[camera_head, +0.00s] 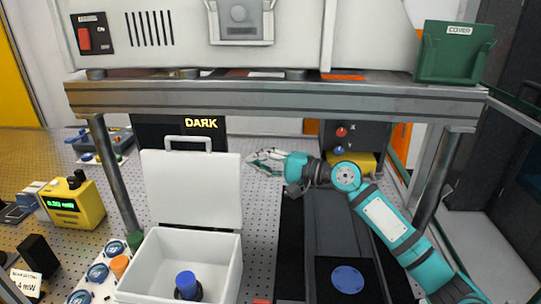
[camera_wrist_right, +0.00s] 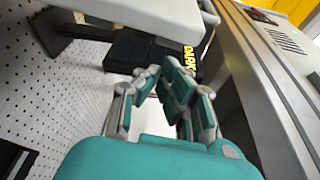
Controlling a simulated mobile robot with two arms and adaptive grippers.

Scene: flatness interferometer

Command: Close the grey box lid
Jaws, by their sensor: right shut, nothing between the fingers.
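The grey box (camera_head: 176,258) stands open on the perforated table, left of centre in the head view. Its pale lid (camera_head: 192,188) is raised upright at the back, with a grey handle (camera_head: 188,140) along its top edge. A blue-capped item (camera_head: 187,284) is inside the box. My right gripper (camera_head: 252,158) is shut and empty, just right of the lid's upper right edge; whether it touches cannot be told. In the right wrist view the gripper fingers (camera_wrist_right: 168,85) point toward the dark DARK panel. My left gripper is out of view.
A metal crossbar (camera_head: 280,100) on legs spans above the box and my right arm. Behind the lid is a black panel marked DARK (camera_head: 200,124). A yellow meter (camera_head: 76,203) and several round knobs stand to the left. A dark rail (camera_head: 335,235) lies to the right.

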